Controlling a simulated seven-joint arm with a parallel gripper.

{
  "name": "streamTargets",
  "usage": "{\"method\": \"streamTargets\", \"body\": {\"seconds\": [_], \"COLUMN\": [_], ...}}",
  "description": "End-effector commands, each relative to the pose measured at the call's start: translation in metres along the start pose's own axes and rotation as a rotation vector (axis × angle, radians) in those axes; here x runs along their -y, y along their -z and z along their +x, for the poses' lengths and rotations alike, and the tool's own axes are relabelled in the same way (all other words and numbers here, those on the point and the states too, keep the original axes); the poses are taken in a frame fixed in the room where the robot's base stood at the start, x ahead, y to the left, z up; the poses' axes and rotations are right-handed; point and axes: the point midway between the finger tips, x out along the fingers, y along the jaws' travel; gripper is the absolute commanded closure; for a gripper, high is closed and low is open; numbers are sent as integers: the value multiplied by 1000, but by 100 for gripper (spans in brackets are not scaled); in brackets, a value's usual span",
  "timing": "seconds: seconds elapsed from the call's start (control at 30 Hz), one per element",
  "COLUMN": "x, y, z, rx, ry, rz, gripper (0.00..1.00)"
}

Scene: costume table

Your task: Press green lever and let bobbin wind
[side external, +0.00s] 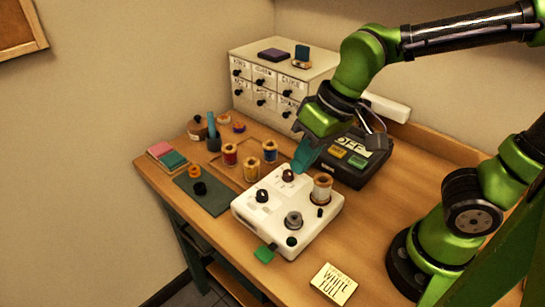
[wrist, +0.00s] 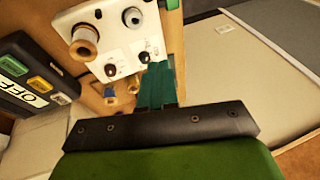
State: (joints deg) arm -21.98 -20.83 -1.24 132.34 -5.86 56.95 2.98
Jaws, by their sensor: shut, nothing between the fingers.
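The white bobbin winder (side external: 245,213) sits on the wooden table, with black knobs on top. Its green lever (side external: 265,254) sticks out at the front edge; a green piece at the top edge of the wrist view (wrist: 172,4) looks like the same lever. A grey-white bobbin (side external: 293,220) stands near the front of the top, also in the wrist view (wrist: 132,17). A tan thread spool (side external: 322,188) stands at its right corner. My gripper (side external: 299,166) is above the winder's back edge, shut and empty, its teal fingers together in the wrist view (wrist: 156,66), apart from the lever.
A black box (side external: 375,178) with an OFF sign and yellow and green buttons stands behind the winder. Thread spools (side external: 251,170) stand on a wooden tray behind left. A drawer cabinet (side external: 262,97) is at the back. A "white full" card (side external: 334,284) lies front right.

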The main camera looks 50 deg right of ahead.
Motion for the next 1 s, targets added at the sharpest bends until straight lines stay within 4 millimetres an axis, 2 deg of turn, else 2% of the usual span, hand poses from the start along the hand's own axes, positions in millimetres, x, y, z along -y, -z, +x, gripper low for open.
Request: {"method": "streamTargets", "body": {"seconds": [0.03, 0.2, 0.4, 0.53, 1.0], "x": [15, 54, 82, 85, 82], "y": [-1, -6, -9, -1, -4], "z": [11, 40, 60, 56, 57], "rx": [58, 196, 272, 270, 276], "ry": [-17, -100, -202, -243, -254], "rz": [-38, -111, -124, -70, -40], "gripper": [100, 100, 100, 100, 100]}}
